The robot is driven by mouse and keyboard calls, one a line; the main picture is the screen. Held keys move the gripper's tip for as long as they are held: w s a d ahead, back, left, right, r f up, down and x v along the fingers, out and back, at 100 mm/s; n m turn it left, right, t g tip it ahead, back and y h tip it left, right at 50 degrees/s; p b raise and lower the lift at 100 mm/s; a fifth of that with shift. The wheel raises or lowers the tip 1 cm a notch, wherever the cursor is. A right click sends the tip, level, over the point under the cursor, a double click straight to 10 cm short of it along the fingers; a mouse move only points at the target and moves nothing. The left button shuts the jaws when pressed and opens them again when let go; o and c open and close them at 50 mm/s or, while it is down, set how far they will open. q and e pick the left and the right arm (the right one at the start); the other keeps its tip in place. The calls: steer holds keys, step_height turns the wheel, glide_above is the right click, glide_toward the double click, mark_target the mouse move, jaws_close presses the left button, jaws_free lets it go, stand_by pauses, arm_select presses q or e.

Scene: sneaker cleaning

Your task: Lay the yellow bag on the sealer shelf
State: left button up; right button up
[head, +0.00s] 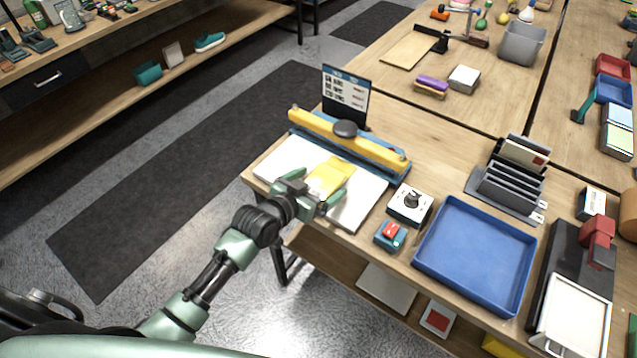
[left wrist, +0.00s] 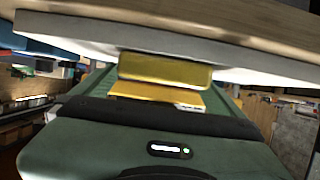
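The yellow bag (head: 333,175) lies flat on the white shelf (head: 278,160) in front of the sealer, with its far end toward the yellow sealer bar (head: 352,141). My left gripper (head: 314,193) is at the bag's near end, with its fingers spread wide on either side of the bag. In the left wrist view, the bag (left wrist: 165,70) shows between the two green fingers (left wrist: 165,92), against the pale shelf edge (left wrist: 80,42). The fingers look open, and I see no firm pinch. My right gripper is not in view.
A dial box (head: 410,204) and a blue box with a red button (head: 390,236) stand right of the shelf. A blue tray (head: 476,256) and a grey slotted rack (head: 507,190) are farther right. A sign (head: 345,92) stands behind the sealer.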

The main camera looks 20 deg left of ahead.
arm_select(q)
steer(key=s+a+f+n+g+y, duration=0.1)
steer(key=s+a+g, duration=0.15)
steer(key=s, duration=0.75)
steer(key=s+a+f+g+y, duration=0.15)
steer(key=s+g, duration=0.25)
steer(key=s, duration=0.7)
steer(key=s+a+n+g+y, duration=0.1)
steer(key=s+a+g+y, duration=0.15)
steer(key=s, duration=0.75)
step_height(320, 180, down, 26)
steer(key=s+g, duration=0.2)
steer(key=s+a+f, duration=0.2)
steer(key=s+f, duration=1.4)
steer(key=s, duration=0.1)
steer(key=shift+f+g+b, duration=0.3)
steer(key=shift+g+b, duration=0.1)
